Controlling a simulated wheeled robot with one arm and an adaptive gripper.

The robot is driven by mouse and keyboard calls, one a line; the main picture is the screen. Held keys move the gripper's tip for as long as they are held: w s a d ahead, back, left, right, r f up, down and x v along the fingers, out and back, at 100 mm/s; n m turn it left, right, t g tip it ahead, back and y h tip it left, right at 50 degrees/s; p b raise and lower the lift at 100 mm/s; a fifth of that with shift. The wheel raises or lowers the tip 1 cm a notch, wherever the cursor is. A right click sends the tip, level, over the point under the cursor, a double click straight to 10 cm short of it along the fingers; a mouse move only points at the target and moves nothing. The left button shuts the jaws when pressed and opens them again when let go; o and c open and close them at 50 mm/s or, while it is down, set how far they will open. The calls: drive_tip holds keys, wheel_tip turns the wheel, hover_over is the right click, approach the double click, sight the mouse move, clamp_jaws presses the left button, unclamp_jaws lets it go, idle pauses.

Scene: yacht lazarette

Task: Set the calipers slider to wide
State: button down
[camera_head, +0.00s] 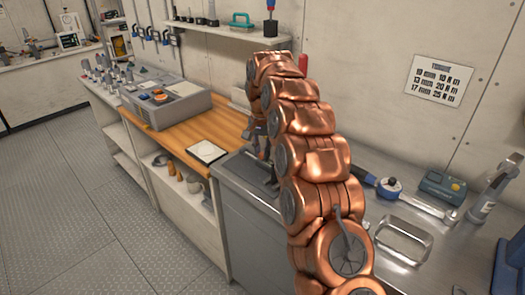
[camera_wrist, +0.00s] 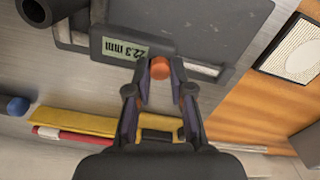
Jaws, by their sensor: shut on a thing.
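The calipers lie on a dark grey mat (camera_wrist: 225,30) in the wrist view. Their grey slider body carries a display (camera_wrist: 125,48) that reads about 22.3 mm. An orange knob (camera_wrist: 160,68) sits on the slider's edge. My gripper (camera_wrist: 160,76) is shut on this knob, one fingertip on each side. Part of the calipers' beam (camera_wrist: 200,68) shows to the right of the slider. In the head view my copper arm covers most of this spot, and I cannot make out the calipers there.
A torque wrench (camera_head: 415,200), a blue-green device (camera_head: 441,187) and a metal tray (camera_head: 403,240) are on the steel counter. A grey organizer (camera_head: 165,104) stands on the wooden bench. Yellow and red strips (camera_wrist: 75,122) lie near my fingers.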

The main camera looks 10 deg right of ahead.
drive_tip(key=shift+w+a, duration=0.55)
drive_tip(key=shift+w, duration=0.15)
drive_tip(key=shift+d, duration=0.15)
drive_tip(key=c, duration=1)
unclamp_jaws()
